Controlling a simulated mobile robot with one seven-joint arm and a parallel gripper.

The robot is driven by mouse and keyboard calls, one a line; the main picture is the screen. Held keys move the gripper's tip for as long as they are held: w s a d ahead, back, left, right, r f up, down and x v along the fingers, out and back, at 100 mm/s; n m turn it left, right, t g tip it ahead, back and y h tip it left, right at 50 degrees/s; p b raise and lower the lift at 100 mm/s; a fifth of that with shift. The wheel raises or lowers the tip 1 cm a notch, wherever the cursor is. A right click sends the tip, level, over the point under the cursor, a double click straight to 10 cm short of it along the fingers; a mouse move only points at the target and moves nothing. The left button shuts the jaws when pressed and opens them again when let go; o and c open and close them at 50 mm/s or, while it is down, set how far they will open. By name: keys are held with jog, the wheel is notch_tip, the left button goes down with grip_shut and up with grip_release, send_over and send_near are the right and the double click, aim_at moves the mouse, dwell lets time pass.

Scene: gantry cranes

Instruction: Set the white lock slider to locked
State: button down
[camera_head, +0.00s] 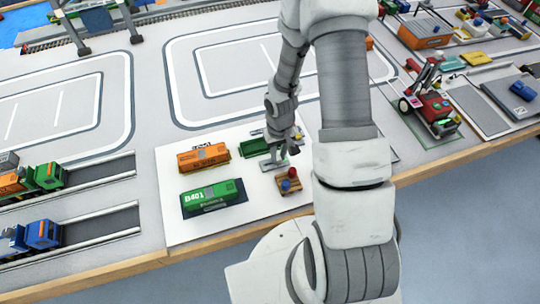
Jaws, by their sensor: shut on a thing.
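My gripper (284,154) is at the right part of a white board near the table's front edge. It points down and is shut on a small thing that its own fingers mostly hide. A flat pale grey piece (271,164) lies just below and left of the fingers. I cannot tell whether this is part of the white lock slider, and I cannot make out the slider's position or any lock marking. The white board (178,228) shows no other white slider.
An orange container (203,157), a green container (211,196) marked B401 and another green one (253,147) stand on the board. A wooden block (289,181) with red and blue knobs is just below my gripper. My arm hides the board's right side.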

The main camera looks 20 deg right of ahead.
jog(key=shift+d, duration=0.2)
jog(key=c, duration=0.8)
grip_release()
jog(key=shift+o, duration=0.2)
notch_tip(320, 180, up, 18)
jog(key=p, duration=0.2)
jog(key=shift+f, duration=0.25)
notch_tip(320, 180, up, 15)
jog(key=t+h, duration=0.1)
jog(key=t, duration=0.2)
send_over(280, 157)
jog(key=s+a, duration=0.2)
jog(key=s, duration=0.3)
jog(key=s+a+r+t+y, duration=0.1)
jog(key=s+a+r+t, duration=0.1)
jog(key=s+r, duration=0.5)
jog(key=shift+s+a+r+t, duration=0.3)
jog(key=shift+s+r, duration=0.05)
jog(key=shift+s, duration=0.55)
